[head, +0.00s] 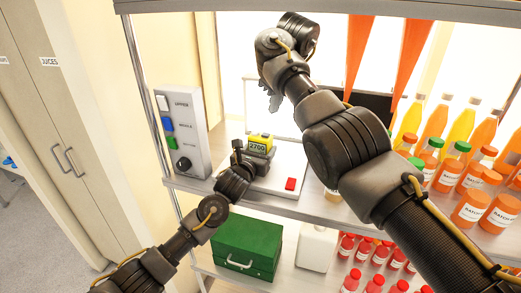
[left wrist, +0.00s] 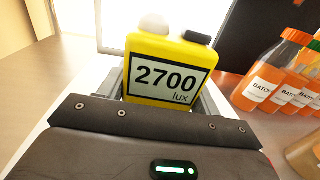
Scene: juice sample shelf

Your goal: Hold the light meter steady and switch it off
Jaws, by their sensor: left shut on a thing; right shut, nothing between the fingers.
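The yellow light meter (head: 261,139) stands upright over the white board on the shelf. In the left wrist view its face (left wrist: 168,78) reads 2700 lux; a white dome (left wrist: 154,23) and a black piece (left wrist: 197,38) sit on top. My left gripper (head: 259,157) is shut on the meter's lower part; its fingers partly hide the meter's sides. My right gripper (head: 271,98) is shut and empty, above and apart from the meter.
A grey panel (head: 190,145) with coloured switches and a knob stands left of the meter. A red button (head: 290,184) is on the white board (head: 282,165). Juice bottles (head: 435,118) crowd the right. A green box (head: 247,246) and a white jug (head: 316,248) stand below.

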